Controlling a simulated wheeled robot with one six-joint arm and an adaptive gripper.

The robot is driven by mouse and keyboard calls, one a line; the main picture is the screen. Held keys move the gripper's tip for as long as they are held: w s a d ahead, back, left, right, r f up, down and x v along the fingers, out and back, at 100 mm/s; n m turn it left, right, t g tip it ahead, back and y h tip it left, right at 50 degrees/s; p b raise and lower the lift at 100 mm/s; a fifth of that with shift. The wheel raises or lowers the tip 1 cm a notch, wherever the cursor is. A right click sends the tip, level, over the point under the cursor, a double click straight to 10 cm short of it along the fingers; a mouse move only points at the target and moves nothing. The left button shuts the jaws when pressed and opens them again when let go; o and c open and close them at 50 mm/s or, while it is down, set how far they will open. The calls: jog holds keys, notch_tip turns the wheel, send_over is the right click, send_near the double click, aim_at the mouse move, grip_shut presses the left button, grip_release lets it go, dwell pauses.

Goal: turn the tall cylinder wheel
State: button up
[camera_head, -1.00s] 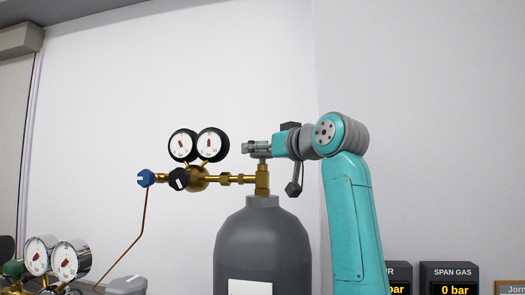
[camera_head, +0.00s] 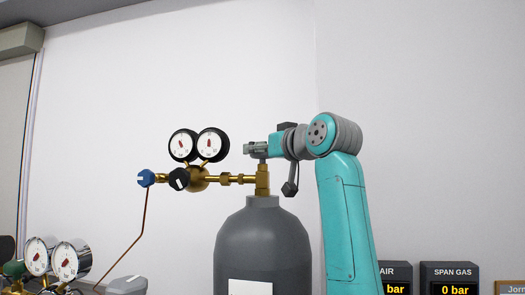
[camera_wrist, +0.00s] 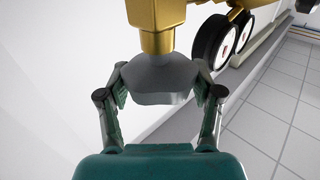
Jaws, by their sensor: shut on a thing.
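The tall grey cylinder (camera_head: 262,245) stands upright with a brass valve (camera_head: 262,180) on top. The cylinder wheel (camera_wrist: 160,78) is a grey lobed handwheel on the brass stem in the wrist view. My gripper (camera_head: 256,148) is at the top of the valve in the head view and mostly covers the wheel there. In the wrist view my gripper (camera_wrist: 160,90) has one finger on each side of the wheel and is shut on it.
Two round gauges (camera_head: 197,145) and a regulator with a black knob (camera_head: 179,179) and a blue knob (camera_head: 146,178) extend left of the valve. More gauges (camera_head: 55,258) stand at lower left. A span gas display (camera_head: 449,277) is at lower right. White wall lies behind.

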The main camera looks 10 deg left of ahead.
jog(key=m+t+h, duration=0.1)
jog(key=m+h, duration=0.1)
jog(key=m+t+h, duration=0.2)
jog(key=h, duration=0.1)
jog(key=shift+a+h, duration=0.15)
jog(key=shift+h, duration=0.15)
jog(key=shift+m+t+h, duration=0.4)
jog(key=shift+m+h, duration=0.75)
jog(key=shift+h, duration=0.55)
jog(key=shift+m+t+h, duration=0.4)
jog(key=shift+m+h, duration=0.75)
jog(key=shift+h, duration=0.85)
jog(key=o, duration=1.1)
jog(key=shift+o, duration=0.2)
jog(key=s, duration=1.2)
jog(key=shift+a, duration=0.15)
